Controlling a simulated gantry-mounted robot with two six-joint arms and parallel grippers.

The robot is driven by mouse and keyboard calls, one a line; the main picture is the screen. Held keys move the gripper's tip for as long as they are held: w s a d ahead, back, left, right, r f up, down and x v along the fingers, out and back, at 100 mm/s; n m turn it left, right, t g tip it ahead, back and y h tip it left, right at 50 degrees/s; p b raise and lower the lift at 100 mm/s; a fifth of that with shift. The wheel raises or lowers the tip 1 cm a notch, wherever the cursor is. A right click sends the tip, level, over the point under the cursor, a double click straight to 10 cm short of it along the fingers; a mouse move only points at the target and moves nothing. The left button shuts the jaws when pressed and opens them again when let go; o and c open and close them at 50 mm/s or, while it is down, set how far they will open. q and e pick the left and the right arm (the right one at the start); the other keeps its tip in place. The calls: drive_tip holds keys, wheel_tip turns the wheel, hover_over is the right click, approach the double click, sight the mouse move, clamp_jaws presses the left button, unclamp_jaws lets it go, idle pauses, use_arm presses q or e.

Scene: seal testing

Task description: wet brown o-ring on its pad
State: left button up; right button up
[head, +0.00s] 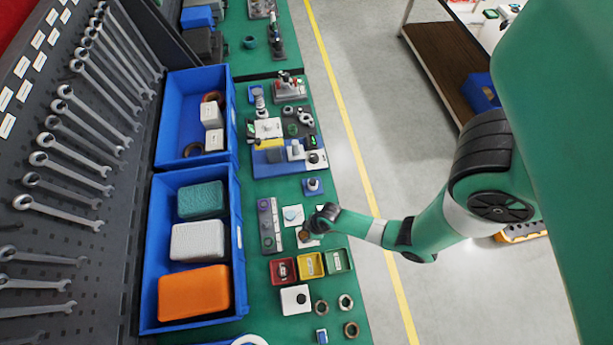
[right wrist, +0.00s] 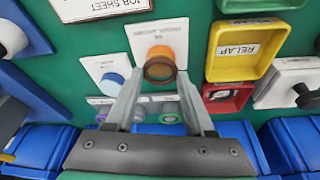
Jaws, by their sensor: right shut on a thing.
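In the right wrist view the brown o-ring (right wrist: 160,72) is between the fingertips of my right gripper (right wrist: 160,76), which is shut on it. The ring overlaps a round orange-brown pad (right wrist: 160,52) on a white card (right wrist: 170,30); I cannot tell whether ring and pad touch. In the head view my right gripper (head: 312,224) reaches over the cards from the right and mostly hides the ring. My left gripper is not in view.
A blue pad (right wrist: 112,84) on another white card is beside the brown one. Red (head: 283,270), yellow (head: 310,264) and green (head: 339,260) trays stand close to the gripper. A holder strip (head: 268,226) is to its left, and blue bins (head: 155,270) lie beyond.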

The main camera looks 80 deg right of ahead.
drive_tip(key=shift+s+f+b, duration=0.1)
drive_tip(key=shift+f+b, duration=0.2)
drive_tip(key=shift+f, duration=0.2)
idle(1.1)
wheel_tip(320, 180, up, 5)
drive_tip(key=p, duration=0.5)
drive_tip(key=shift+r, duration=0.15)
